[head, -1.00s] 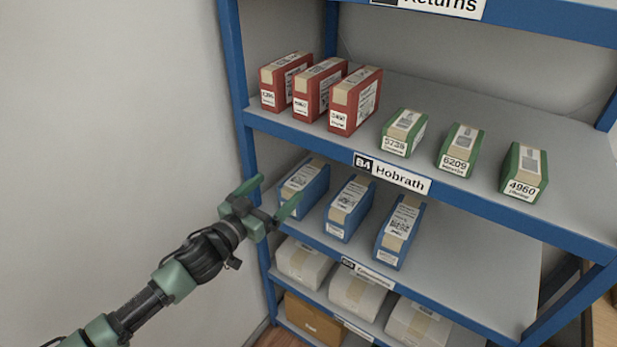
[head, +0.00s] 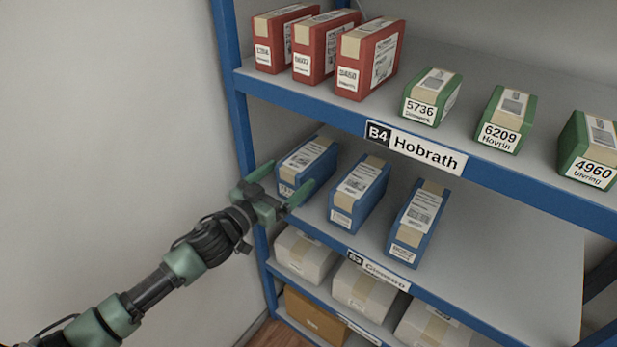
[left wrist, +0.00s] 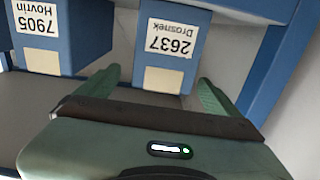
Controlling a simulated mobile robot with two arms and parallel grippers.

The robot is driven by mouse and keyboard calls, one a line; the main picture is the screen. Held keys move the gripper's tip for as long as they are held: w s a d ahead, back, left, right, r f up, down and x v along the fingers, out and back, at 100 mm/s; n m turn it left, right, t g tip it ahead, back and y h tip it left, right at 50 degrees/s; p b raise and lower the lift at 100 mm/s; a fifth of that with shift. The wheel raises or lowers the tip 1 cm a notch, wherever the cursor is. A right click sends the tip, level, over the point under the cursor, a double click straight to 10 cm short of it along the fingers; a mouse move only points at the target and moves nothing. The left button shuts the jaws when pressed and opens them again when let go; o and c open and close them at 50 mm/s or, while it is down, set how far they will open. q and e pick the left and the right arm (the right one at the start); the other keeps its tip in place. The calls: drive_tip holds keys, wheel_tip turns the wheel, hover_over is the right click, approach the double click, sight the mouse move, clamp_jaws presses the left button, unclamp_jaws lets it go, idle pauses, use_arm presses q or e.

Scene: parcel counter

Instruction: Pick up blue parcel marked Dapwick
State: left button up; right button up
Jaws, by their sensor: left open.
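Three blue parcels stand on the middle shelf (head: 345,240) in the head view: left (head: 308,158), middle (head: 360,190) and right (head: 420,220). My left gripper (head: 287,178) is open and empty in front of the left one. In the left wrist view, where the labels appear upside down, that parcel (left wrist: 172,40) reads "2637 Drosnek" and shows between my open fingers (left wrist: 157,92). The one beside it (left wrist: 60,40) reads "7905 Hovrin". The right parcel's name is too small to read, so I cannot confirm Dapwick. My right gripper is not in view.
The shelf above, labelled "B4 Hobrath" (head: 415,148), holds three red parcels (head: 368,58) and three green ones (head: 508,118). White boxes (head: 362,290) and a brown box (head: 315,315) stand below. A blue post (head: 232,110) is at the left.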

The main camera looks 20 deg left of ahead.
sight(302, 159)
use_arm(q)
drive_tip(key=p+x, duration=0.1)
drive_tip(key=x, duration=0.6)
drive_tip(key=shift+a, duration=0.2)
drive_tip(key=shift+w+d+f, duration=0.1)
drive_tip(key=shift+w+d, duration=0.1)
drive_tip(key=shift+w, duration=0.25)
drive_tip(key=c, duration=1.9)
clamp_jaws()
